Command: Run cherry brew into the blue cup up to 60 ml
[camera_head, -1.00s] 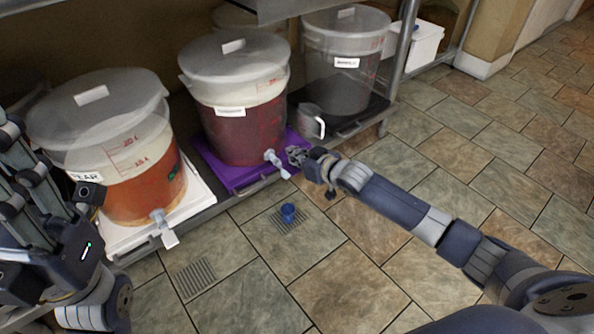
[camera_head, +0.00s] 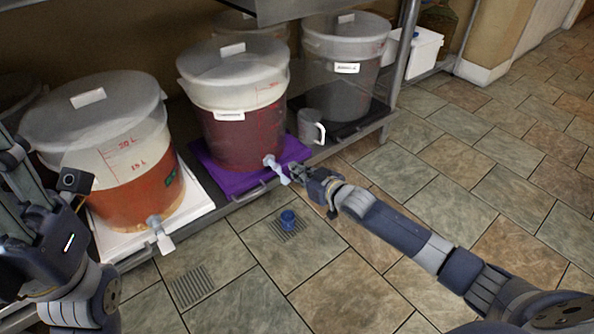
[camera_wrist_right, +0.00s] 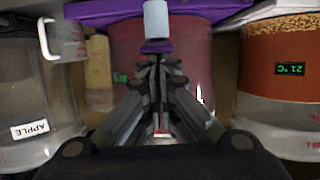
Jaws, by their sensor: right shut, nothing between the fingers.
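The middle bucket (camera_head: 243,130) holds dark red brew and stands on a purple mat (camera_head: 222,184); its label is too small to read. Its pale spigot (camera_head: 271,163) sticks out at the front, with the lever slanting down to the right. In the right wrist view the spigot (camera_wrist_right: 156,20) is just beyond the fingertips. The blue cup (camera_head: 288,219) stands upright on a floor grate below; I see no stream, and its level is not readable. My right gripper (camera_head: 294,173) is shut and empty beside the lever; contact is unclear. My left gripper (camera_head: 22,180) is partly cut off at the left edge.
A bucket of orange-brown brew (camera_head: 130,190) stands left on a white mat. The apple bucket (camera_wrist_right: 35,95) is behind right on a dark mat, with a grey pitcher (camera_head: 309,127) in front. The tiled floor right of the cup is open.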

